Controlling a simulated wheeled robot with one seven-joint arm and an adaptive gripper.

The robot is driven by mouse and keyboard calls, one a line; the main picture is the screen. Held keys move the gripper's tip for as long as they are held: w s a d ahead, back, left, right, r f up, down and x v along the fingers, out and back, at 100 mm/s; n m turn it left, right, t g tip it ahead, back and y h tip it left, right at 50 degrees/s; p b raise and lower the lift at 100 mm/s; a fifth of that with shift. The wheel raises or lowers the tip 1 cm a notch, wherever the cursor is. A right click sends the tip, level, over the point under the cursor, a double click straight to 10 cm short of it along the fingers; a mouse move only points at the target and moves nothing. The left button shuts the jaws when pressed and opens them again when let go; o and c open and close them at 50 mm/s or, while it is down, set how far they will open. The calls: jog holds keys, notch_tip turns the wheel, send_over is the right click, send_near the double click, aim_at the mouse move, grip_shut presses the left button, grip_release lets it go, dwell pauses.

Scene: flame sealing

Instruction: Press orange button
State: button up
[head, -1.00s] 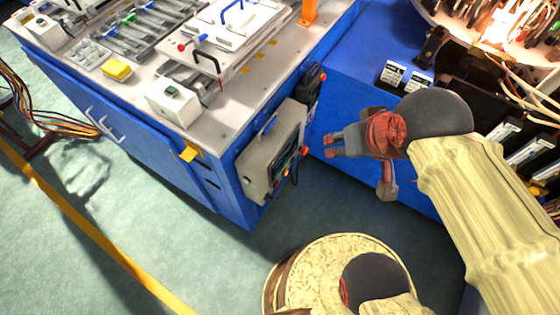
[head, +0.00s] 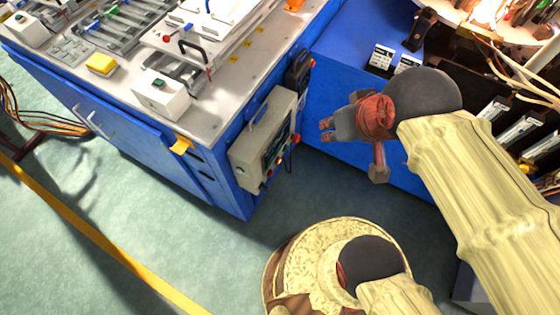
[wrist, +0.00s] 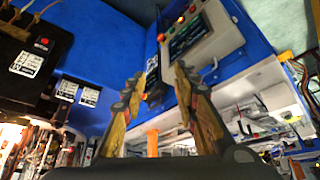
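A grey control box (head: 248,163) with a dark screen is mounted on the side of the blue cabinet. Small red and orange buttons (head: 297,138) line its right edge; they are too small to tell apart fully. In the wrist view the same box (wrist: 222,38) is ahead, beyond the fingertips, with orange-red buttons (wrist: 161,37) along its left edge. My gripper (head: 326,130) is just right of the box in the head view, apart from it. In the wrist view my gripper (wrist: 166,72) has its two fingers apart with nothing between them.
The blue cabinet (head: 150,140) carries a worktop with fixtures and a white box with a green button (head: 161,93). A second blue unit (head: 345,60) with black modules stands at right. A red button (wrist: 43,42) shows on a black housing.

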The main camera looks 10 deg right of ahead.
jog(key=c, duration=0.6)
grip_shut()
dwell(0.8)
